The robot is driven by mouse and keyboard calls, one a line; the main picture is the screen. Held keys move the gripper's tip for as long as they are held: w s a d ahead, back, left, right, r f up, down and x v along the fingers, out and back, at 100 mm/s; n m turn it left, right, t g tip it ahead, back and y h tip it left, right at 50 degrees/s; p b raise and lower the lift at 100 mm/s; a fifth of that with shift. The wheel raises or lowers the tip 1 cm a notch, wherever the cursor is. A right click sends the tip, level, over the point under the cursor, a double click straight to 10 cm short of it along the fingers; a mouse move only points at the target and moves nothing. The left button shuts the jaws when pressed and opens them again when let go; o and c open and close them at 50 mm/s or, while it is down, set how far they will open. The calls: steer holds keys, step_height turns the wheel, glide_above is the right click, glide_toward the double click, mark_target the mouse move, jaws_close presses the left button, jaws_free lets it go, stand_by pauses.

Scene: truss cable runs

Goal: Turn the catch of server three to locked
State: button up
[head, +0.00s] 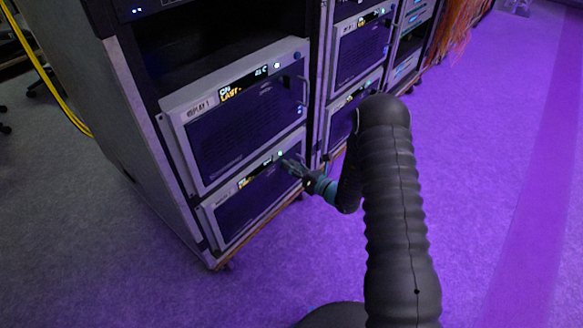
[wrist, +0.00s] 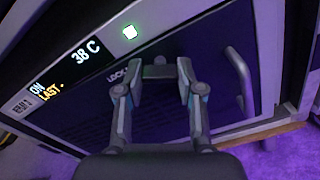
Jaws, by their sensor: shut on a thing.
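My gripper (head: 288,165) is at the front of the lower server (head: 245,211) in the near rack, close to its top right. In the wrist view my gripper (wrist: 160,69) has its two fingers on either side of a small grey catch (wrist: 160,60) and is shut on it. The letters "LOCK" show beside the left finger. The catch's exact angle is hard to tell.
An upper server (head: 245,125) with a handle sits directly above. A curved handle (wrist: 240,75) stands right of my gripper. A second rack (head: 360,55) stands beyond, with orange cables (head: 462,25). The carpet (head: 480,180) at right is clear. A yellow cable (head: 40,70) hangs at left.

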steer(key=m, duration=1.2)
steer(key=shift+m+p, duration=0.3)
stand_by(0.4)
steer(key=o, duration=1.2)
steer(key=shift+c, duration=0.2)
steer(key=shift+d, duration=0.1)
steer(key=v, duration=1.2)
